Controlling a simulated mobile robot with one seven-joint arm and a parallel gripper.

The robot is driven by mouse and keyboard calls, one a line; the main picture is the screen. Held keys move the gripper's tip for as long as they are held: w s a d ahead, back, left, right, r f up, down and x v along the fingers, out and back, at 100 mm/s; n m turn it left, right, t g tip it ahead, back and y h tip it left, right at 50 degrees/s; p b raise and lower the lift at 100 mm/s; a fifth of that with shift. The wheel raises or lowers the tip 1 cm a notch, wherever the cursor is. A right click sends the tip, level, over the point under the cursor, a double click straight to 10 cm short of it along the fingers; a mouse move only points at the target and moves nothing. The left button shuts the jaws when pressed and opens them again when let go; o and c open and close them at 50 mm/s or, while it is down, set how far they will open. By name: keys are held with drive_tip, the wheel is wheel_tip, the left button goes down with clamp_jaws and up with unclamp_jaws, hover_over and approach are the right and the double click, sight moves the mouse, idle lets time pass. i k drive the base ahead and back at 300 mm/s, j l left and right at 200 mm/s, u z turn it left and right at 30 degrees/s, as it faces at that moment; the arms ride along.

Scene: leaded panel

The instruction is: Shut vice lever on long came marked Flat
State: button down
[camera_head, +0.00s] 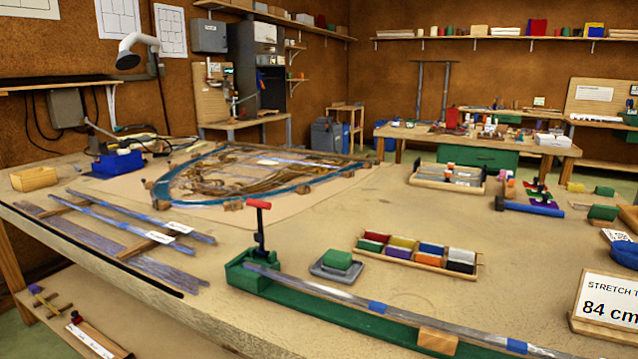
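A green vice (247,274) stands at the front middle of the bench. Its dark lever (259,230) stands upright, topped by a red handle (258,204). A long grey came (335,295) has its left end at the vice and runs right along a green board, with blue bands around it. I cannot tell whether the jaws grip it. No Flat mark is readable on it. More long cames (140,227) lie on a rack at the left; two bear white tags too small to read. My gripper is not in view.
A green block on a grey tray (325,271) and a wooden box of coloured blocks (470,270) sit behind the came. A wooden block (437,340) stands by the board. A sign reading 84 cm (606,302) is at the right. A curved leaded panel (255,180) lies behind.

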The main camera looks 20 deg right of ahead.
sight(259, 237)
drive_tip(key=i+j+z, duration=0.15)
drive_tip(key=z, duration=0.3)
drive_tip(key=i+j+z, duration=0.3)
drive_tip(key=z, duration=0.15)
